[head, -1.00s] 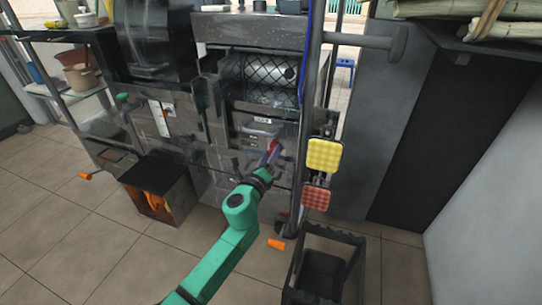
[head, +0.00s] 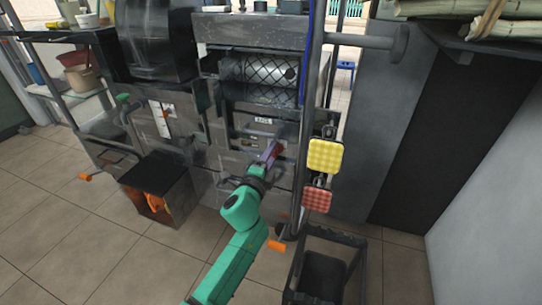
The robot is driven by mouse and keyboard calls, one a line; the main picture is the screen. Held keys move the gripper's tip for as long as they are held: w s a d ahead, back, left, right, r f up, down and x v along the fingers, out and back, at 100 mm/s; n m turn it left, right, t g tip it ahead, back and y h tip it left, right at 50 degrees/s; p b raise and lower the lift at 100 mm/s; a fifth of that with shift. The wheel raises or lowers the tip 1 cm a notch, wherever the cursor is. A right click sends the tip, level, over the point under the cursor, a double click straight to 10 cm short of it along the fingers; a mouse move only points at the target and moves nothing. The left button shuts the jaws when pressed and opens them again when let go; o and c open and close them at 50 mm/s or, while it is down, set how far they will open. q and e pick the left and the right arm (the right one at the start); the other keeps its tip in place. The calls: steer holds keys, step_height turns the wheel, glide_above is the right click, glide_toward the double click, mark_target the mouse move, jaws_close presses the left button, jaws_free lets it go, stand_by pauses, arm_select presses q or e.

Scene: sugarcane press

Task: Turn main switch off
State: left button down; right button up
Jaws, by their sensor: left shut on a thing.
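The sugarcane press (head: 265,120) stands ahead, a dark metal machine with a mesh-covered drum window and a small white label (head: 263,121) on its front. My left gripper (head: 270,155) is at the lower front of the press, just below the label. It is shut on a small red part, which I take to be the main switch (head: 279,147); the fingers cover most of it. Whether the switch is on or off cannot be made out. My right gripper is not in view.
A yellow pad (head: 325,155) and a red pad (head: 317,199) hang on the post right of my gripper. A black crate (head: 322,272) stands on the floor at the lower right. A dark box (head: 160,185) with orange contents stands at left. The tiled floor between is clear.

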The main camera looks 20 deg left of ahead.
arm_select(q)
steer(key=shift+f, duration=0.1)
stand_by(0.4)
steer(key=shift+c, duration=1.4)
jaws_free()
steer(key=shift+s, duration=0.1)
steer(key=s, duration=1.4)
steer(key=shift+s+a+p, duration=0.2)
steer(key=shift+a+p, duration=0.15)
steer(key=shift+a, duration=0.1)
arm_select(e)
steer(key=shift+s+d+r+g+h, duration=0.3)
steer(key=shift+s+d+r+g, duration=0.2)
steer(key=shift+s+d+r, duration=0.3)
